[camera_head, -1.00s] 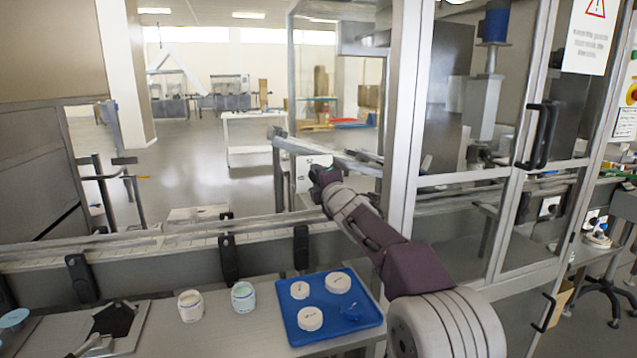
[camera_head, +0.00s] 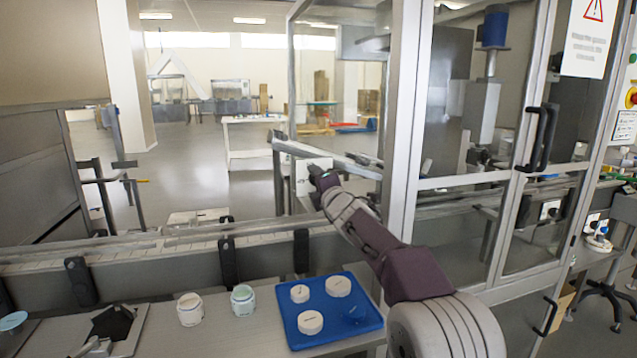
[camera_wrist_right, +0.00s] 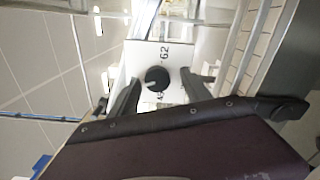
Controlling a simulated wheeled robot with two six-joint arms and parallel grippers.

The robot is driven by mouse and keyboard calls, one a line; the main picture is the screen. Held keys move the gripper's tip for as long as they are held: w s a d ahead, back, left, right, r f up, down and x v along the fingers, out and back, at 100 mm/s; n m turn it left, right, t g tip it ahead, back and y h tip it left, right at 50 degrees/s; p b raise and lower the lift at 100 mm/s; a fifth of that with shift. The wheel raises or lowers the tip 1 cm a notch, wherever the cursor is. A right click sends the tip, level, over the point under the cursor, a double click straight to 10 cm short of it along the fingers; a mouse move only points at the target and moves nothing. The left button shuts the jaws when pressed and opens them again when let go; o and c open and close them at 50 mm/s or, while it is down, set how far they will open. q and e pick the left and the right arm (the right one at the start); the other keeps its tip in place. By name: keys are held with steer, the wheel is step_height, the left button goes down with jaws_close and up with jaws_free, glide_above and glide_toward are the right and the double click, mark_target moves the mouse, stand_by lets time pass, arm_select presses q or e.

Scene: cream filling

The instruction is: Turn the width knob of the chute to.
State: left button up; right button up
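The width knob (camera_wrist_right: 157,79) is a round black knob on a white plate in the right wrist view. The plate (camera_wrist_right: 150,55) has the marks "62" and "45" printed beside the knob. My right gripper (camera_wrist_right: 161,80) is open, with one dark finger on each side of the knob and visible gaps between. I cannot tell which mark the knob points at. In the head view the white plate (camera_head: 303,188) shows at the end of the chute rail, partly hidden by my right gripper (camera_head: 320,176). My left gripper is not in view.
A metal-framed glass enclosure (camera_head: 402,120) stands just right of the plate. A conveyor (camera_head: 160,262) runs across below. On the near table are a blue tray (camera_head: 292,331) with white round lids, two jars (camera_head: 190,309) and a dark pentagonal piece (camera_head: 113,322).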

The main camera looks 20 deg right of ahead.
steer(key=shift+r, duration=0.1)
steer(key=s+b, duration=0.2)
steer(key=s, duration=0.7)
steer(key=shift+d, duration=0.15)
